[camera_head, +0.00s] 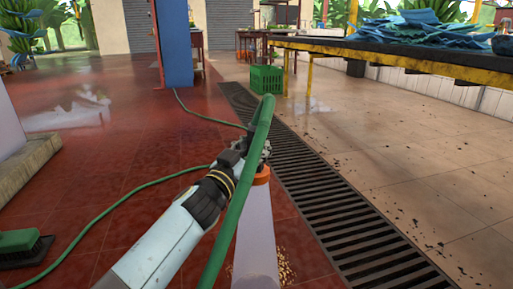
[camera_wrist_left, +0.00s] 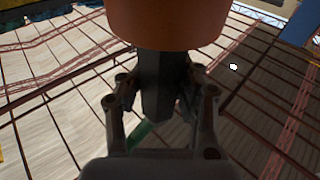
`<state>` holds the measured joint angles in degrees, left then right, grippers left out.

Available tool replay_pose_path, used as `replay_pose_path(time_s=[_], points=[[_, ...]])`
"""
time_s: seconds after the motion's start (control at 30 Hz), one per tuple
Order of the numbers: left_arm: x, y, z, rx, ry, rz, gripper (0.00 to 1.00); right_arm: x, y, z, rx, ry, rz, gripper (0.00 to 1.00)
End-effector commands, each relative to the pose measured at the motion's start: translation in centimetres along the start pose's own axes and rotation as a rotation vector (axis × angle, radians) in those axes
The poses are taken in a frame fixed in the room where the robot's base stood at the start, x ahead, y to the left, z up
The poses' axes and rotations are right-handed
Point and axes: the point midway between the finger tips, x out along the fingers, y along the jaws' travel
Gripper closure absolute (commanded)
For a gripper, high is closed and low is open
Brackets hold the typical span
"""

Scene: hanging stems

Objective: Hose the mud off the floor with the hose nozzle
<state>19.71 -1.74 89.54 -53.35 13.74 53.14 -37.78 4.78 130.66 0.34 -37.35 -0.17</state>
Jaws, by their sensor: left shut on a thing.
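My left gripper (camera_head: 254,153) is shut on the hose nozzle, whose orange end (camera_head: 262,175) points down at the floor. In the left wrist view the nozzle's dark body (camera_wrist_left: 157,85) sits between the fingers of my left gripper (camera_wrist_left: 160,105), with the wide orange end above. A pale, widening jet (camera_head: 257,235) comes down from the orange end onto the red tiles. The green hose (camera_head: 240,190) arches over the gripper and hides part of it. Brown specks (camera_head: 286,268) lie beside the jet. Dark mud specks (camera_head: 400,210) are scattered over the beige tiles. My right gripper is not in view.
A long drain grate (camera_head: 320,190) separates red floor from beige floor. A blue pillar (camera_head: 175,45) stands behind. A green brush (camera_head: 22,241) and a low kerb (camera_head: 28,165) are at left.

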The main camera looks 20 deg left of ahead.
Motion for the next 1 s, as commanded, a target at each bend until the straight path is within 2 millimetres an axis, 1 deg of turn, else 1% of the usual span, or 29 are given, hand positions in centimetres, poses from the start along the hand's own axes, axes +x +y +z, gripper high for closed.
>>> replay_pose_path(time_s=[1.0], points=[[5.5,-5.5,0.8,0.002,0.001,0.001,1.0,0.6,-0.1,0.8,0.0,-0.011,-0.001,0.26]])
